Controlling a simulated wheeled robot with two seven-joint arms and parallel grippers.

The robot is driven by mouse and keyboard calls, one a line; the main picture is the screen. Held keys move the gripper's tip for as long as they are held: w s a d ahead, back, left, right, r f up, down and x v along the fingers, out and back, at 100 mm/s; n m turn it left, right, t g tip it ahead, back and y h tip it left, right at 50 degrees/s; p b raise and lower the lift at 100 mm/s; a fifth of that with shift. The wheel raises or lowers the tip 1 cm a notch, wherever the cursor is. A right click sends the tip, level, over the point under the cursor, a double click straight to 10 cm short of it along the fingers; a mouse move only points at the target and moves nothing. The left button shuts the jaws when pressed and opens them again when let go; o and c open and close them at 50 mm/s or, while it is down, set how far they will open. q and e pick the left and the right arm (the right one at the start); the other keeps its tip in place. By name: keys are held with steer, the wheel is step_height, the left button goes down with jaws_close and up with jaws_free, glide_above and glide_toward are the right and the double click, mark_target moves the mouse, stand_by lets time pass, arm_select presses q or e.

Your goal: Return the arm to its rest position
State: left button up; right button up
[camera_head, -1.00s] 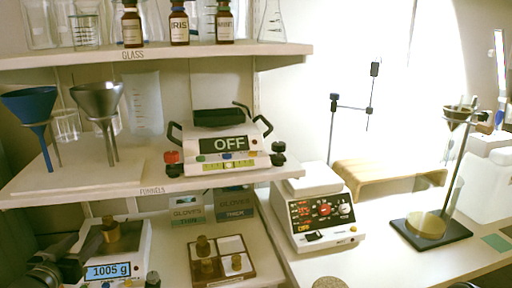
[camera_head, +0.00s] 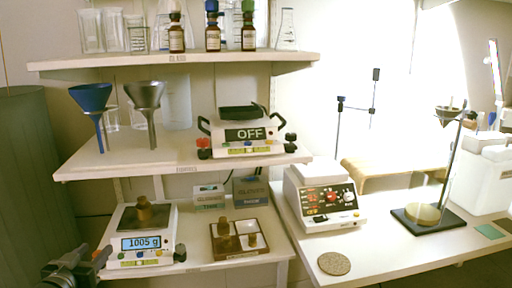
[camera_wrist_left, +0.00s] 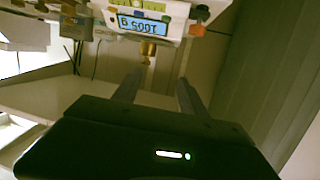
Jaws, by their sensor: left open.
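My left gripper (camera_head: 84,262) shows at the lower left of the head view, below and left of the balance (camera_head: 146,248) that reads 1005 g. In the left wrist view its two fingers (camera_wrist_left: 157,88) stand apart with nothing between them, and the balance (camera_wrist_left: 150,22) appears upside down beyond them. A brass weight (camera_head: 145,212) stands on the balance's pan. The right gripper is out of view.
Three brown bottles (camera_head: 213,36) stand on the top shelf. Funnels (camera_head: 146,100) and a device reading OFF (camera_head: 241,136) stand on the middle shelf. A weight tray (camera_head: 262,228) is right of the balance. A cork disc (camera_head: 334,264) lies on the right table.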

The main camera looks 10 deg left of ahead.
arm_select(q)
steer(key=s+d+f+n+g+h, duration=0.1)
steer(key=d+f+g, duration=0.1)
steer(key=d+f, duration=0.55)
steer(key=s+d+f+g+h, duration=0.15)
steer(key=d+f, duration=0.25)
steer(key=f, duration=0.6)
steer(key=d+f+n+g+h, duration=0.1)
steer(key=d+f+g, duration=0.3)
steer(key=f, duration=0.5)
steer(key=s+d+f+g+h, duration=0.1)
steer(key=s+d+f+g, duration=0.1)
steer(key=s+d+f, duration=0.4)
steer(key=s+d+f+g+h, duration=0.1)
steer(key=s+d+f, duration=0.3)
steer(key=d, duration=0.5)
steer(key=s+d+f+m+g+h, duration=0.2)
steer(key=s+d+f+g, duration=0.3)
steer(key=s+d, duration=0.6)
step_height(320, 180, up, 16)
steer(key=s+p, duration=0.1)
steer(key=p, duration=1.5)
steer(key=shift+d+f+t, duration=0.25)
steer(key=shift+d+t, duration=0.15)
steer(key=shift+t, duration=0.05)
steer(key=shift+s+a, duration=0.1)
